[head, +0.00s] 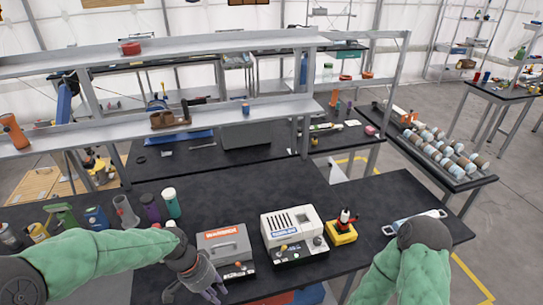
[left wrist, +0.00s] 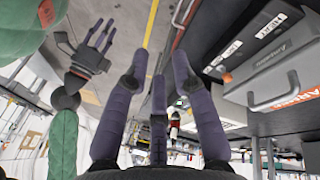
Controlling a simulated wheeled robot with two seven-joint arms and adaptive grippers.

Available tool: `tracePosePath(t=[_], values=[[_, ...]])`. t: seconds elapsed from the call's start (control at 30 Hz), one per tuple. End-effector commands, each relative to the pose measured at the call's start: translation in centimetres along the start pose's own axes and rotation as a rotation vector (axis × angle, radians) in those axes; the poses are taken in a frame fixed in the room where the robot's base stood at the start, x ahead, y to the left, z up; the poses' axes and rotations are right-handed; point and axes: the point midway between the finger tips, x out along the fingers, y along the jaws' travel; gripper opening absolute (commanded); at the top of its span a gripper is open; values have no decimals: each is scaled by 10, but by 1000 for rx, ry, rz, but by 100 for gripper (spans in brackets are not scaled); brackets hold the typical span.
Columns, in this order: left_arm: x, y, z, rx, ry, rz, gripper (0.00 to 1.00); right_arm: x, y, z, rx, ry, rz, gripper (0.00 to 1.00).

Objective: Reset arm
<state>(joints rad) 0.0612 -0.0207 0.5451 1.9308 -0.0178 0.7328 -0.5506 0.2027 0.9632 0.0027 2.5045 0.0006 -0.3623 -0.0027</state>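My left arm (head: 105,252) in its green sleeve comes in from the left in the head view. My left gripper (head: 195,290) hangs at the table's front edge, just left of the grey box with a handle. In the left wrist view its purple fingers (left wrist: 160,72) are spread, with nothing held between them. My right arm (head: 408,272) shows at the lower right of the head view, bent at its dark joint; its gripper is outside that view. In the left wrist view my right gripper (left wrist: 93,38) shows at the upper left, its fingers apart and empty.
A grey box with a handle (head: 225,248), a white device (head: 293,232) and a yellow-based device (head: 342,230) stand along the front of the black table (head: 255,185). Bottles and cups (head: 150,208) stand at the left. A blue-handled tray (head: 398,224) lies by my right arm.

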Motion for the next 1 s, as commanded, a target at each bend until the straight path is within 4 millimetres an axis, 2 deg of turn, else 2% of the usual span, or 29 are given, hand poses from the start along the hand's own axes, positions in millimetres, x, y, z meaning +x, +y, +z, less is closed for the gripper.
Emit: tracePosePath(t=[0.27, 0.47, 0.67, 0.8, 1.0], values=[[40, -7, 3, -65, 3, 2, 26, 10, 3, -1, 0, 2, 0, 40], [81, -13, 8, -137, 10, 2, 26, 19, 7, -1, 0, 1, 0, 40], [148, -19, 22, -260, 20, 2, 26, 36, 13, -2, 0, 1, 0, 40], [200, -21, 37, -364, 32, 0, 26, 48, 17, -2, 0, 1, 0, 40], [265, -18, 64, -510, 49, -3, 26, 65, 23, -3, 0, 1, 0, 40]])
